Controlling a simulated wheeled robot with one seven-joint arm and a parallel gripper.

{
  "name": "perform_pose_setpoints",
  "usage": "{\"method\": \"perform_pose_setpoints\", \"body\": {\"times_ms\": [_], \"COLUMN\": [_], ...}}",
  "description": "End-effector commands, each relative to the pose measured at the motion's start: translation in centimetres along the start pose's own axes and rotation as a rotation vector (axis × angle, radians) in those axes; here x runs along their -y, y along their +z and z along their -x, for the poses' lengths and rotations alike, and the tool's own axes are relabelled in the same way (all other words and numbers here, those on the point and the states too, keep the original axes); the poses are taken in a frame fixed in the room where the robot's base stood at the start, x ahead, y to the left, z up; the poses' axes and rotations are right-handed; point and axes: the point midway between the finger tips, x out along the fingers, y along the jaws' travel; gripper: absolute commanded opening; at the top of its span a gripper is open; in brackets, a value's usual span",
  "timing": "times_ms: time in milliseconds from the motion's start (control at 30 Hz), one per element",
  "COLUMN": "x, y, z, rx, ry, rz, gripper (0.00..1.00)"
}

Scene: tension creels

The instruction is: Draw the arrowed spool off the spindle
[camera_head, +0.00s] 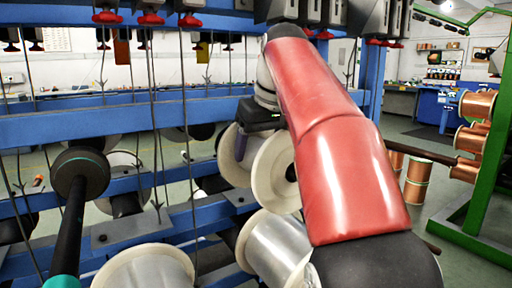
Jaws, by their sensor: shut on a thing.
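A spool with two off-white flanges (270,175) is at the middle of the view, among the blue creel rails. A dark hole shows at the centre of its near flange, partly behind my red arm. My gripper (242,148) is at the upper left of this spool, with a dark finger down against it. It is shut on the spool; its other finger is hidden. I see no arrow, so I cannot confirm that this is the arrowed spool. I cannot tell whether a spindle is inside it.
A silver-wound spool (278,248) lies close below, and another (145,270) at bottom left. A black spindle (70,220) with a teal end juts out at left. Thin cables hang before the blue rails (90,125). A green rack (490,190) with copper spools stands at right.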

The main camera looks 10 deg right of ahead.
Motion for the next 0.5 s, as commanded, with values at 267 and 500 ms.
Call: {"method": "perform_pose_setpoints", "body": {"times_ms": [267, 500], "x": [0.0, 0.0], "y": [1.3, 2.4], "z": [0.6, 1.1], "rx": [-0.002, -0.002], "ry": [0.0, -0.001], "rz": [0.0, 0.0], "gripper": [0.32, 0.32]}}
